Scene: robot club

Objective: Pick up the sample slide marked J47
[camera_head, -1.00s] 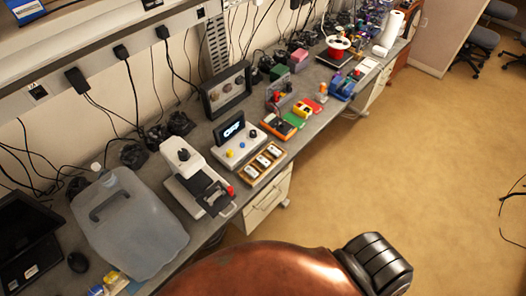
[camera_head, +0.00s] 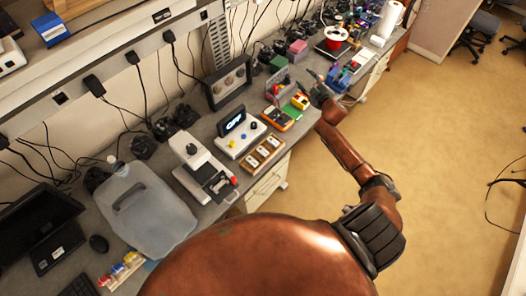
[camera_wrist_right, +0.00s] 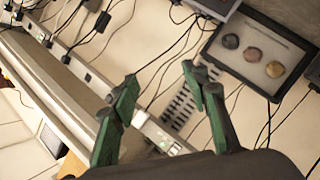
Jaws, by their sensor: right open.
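A wooden tray (camera_head: 250,163) holding small white slides stands at the bench's front edge in the head view. The middle white slide (camera_head: 263,152) lies between two others; their markings are too small to read, so I cannot tell which is J47. My right gripper (camera_head: 316,84) is over the bench, farther along and to the right of the tray. In the right wrist view my right gripper (camera_wrist_right: 160,73) has its two green fingers spread, with nothing between them. The tray and slides do not show there. My left gripper is not in view.
A microscope-like device (camera_head: 196,165), a control box with a lit display (camera_head: 240,133) and a large translucent jug (camera_head: 145,215) stand near the tray. A dark-framed panel with round stones (camera_wrist_right: 255,50) is on the wall side.

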